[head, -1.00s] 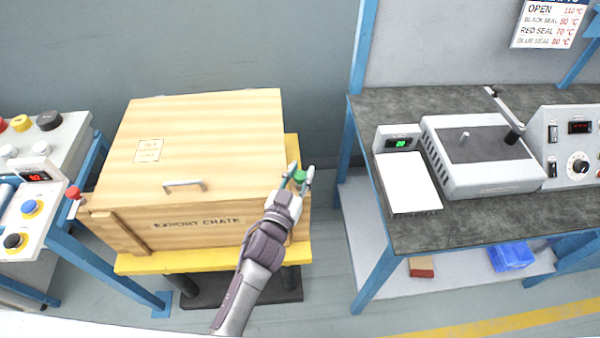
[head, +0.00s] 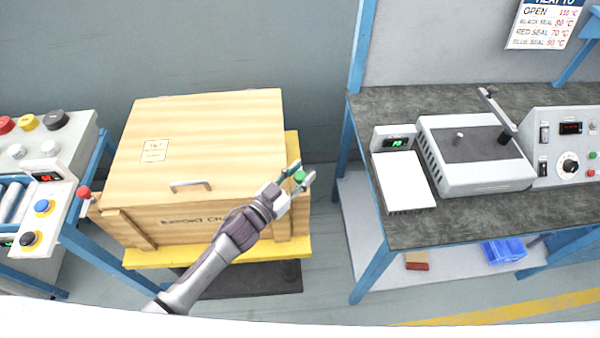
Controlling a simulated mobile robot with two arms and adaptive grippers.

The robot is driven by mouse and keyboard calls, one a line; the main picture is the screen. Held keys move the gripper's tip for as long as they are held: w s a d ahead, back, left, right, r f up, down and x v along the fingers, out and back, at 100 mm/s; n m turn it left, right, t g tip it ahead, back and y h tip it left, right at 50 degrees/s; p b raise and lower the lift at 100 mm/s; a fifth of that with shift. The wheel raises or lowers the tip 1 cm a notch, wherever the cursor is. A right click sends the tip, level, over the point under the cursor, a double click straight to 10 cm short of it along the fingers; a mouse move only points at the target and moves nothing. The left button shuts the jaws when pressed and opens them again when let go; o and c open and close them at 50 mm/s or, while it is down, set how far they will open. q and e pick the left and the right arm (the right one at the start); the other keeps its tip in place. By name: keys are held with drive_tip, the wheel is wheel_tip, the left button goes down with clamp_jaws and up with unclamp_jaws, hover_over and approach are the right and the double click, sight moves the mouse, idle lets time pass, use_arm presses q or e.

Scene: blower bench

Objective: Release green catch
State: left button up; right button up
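The export crate (head: 150,222) is a wooden box with its lid (head: 215,130) down. The green catch (head: 300,177) is at the crate's right side. A red catch (head: 84,192) is at its left side. My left gripper (head: 303,170) reaches in from the lower left. Its fingers are spread, one on each side of the green catch. I cannot tell whether they touch it. My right gripper is not in view.
The crate sits on a yellow platform (head: 165,258). A button console (head: 38,215) stands close on the left. On the right is a dark bench (head: 450,230) with a heater box (head: 480,180) and a white pad (head: 403,182). There is a floor gap between crate and bench.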

use_arm(q)
drive_tip(key=shift+o, duration=1.1)
drive_tip(key=shift+s+a, duration=0.1)
drive_tip(key=v, duration=1.1)
drive_tip(key=shift+s+a, duration=0.25)
drive_tip(key=shift+a, duration=0.05)
